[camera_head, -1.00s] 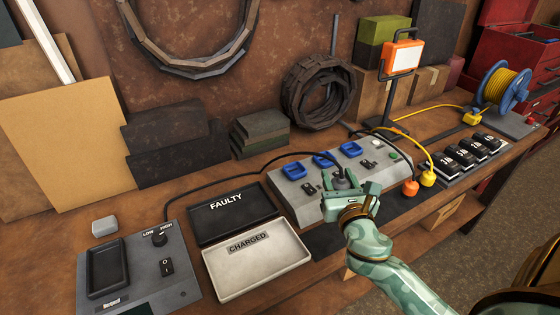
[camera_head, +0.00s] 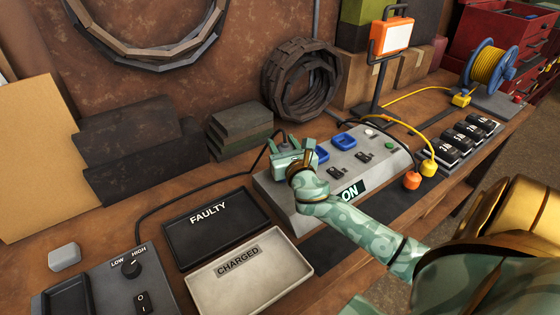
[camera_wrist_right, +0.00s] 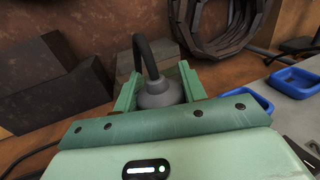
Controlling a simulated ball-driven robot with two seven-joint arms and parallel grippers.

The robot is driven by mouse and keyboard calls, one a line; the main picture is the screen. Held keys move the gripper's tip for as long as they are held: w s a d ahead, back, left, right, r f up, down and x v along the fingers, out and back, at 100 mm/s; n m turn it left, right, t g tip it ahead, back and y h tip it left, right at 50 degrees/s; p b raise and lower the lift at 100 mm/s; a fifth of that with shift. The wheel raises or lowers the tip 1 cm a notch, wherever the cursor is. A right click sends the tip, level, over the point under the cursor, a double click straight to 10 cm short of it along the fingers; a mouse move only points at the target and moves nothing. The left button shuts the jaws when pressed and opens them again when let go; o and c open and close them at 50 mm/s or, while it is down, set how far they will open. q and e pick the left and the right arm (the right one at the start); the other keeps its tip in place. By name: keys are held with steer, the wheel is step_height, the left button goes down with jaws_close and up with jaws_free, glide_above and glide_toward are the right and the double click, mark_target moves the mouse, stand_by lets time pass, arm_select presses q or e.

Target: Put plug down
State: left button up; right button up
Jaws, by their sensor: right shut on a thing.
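My right gripper (camera_head: 290,147) is shut on a grey plug (camera_wrist_right: 160,93) with a black cable rising from its top. In the head view it is over the back left part of the grey charging station (camera_head: 272,185), and the wrist view shows brown bench beyond the plug. I cannot tell whether the plug touches anything. Its cable (camera_head: 180,198) runs left along the bench toward the LOW/HIGH box (camera_head: 105,275). Blue sockets (camera_head: 344,142) show on the station; the gripper and arm hide its left part. My left gripper is not in view.
The black FAULTY tray (camera_head: 205,240) and pale CHARGED tray (camera_head: 210,295) lie left of the station. Dark blocks (camera_head: 240,120) and a tire (camera_head: 300,80) stand behind.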

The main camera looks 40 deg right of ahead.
steer(key=shift+w+d+f, duration=0.25)
steer(key=shift+w+f, duration=0.05)
steer(key=shift+f, duration=0.2)
steer(key=f+b, duration=0.1)
steer(key=f, duration=0.1)
steer(key=f+b, duration=0.1)
steer(key=b, duration=0.1)
steer(key=shift+w+d+f, duration=0.15)
steer(key=shift+w+f, duration=0.05)
steer(key=shift+f, duration=0.2)
steer(key=shift+r, duration=0.2)
steer(key=shift+f, duration=0.3)
steer(key=o, duration=1)
